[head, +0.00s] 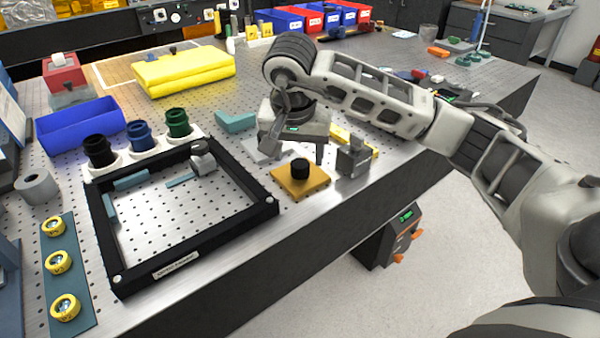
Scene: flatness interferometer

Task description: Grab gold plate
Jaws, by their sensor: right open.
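The gold plate (302,189) is a flat square with a black knob (300,168) standing on its middle. It lies on the perforated metal table near the front edge, right of the black frame. My right gripper (294,153) points down just behind and above the plate in the head view. Its two fingers are spread apart with nothing seen between them, and it appears apart from the knob. My left gripper is not in view.
A grey metal block (353,158) stands close to the plate's right. The black frame (190,262) lies to the left. A teal block (235,121) and a yellow piece (341,133) lie behind. Three dark cylinders sit in a white holder (112,163).

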